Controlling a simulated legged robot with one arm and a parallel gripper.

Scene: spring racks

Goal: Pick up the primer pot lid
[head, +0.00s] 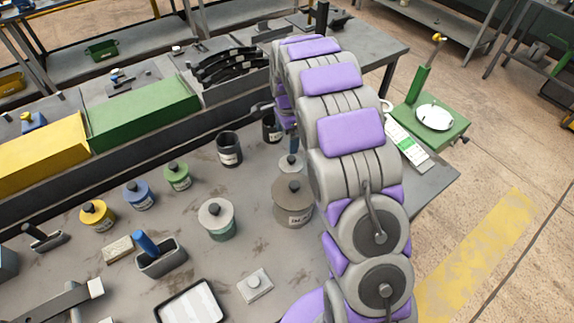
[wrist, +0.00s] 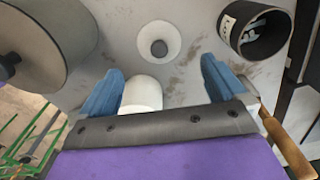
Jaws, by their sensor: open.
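A pale round disc with a grey knob, which looks like a loose lid, lies on the bench in the wrist view (wrist: 159,47), beyond and between my fingertips. It seems to be the pale disc with a knob beside my arm in the head view (head: 290,164), partly hidden. No readable label marks it as the primer pot lid. My gripper (wrist: 160,88) is open, with blue fingers apart on either side and not touching the disc. A white cylinder (wrist: 141,94) shows nearer, by the left finger.
A large grey-brown lidded pot (head: 293,202) stands close to the disc; it fills the upper left of the wrist view (wrist: 38,45). A dark cup (wrist: 257,28) stands at the upper right. Several smaller lidded pots, such as a pale one (head: 216,218), stand left on the bench.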

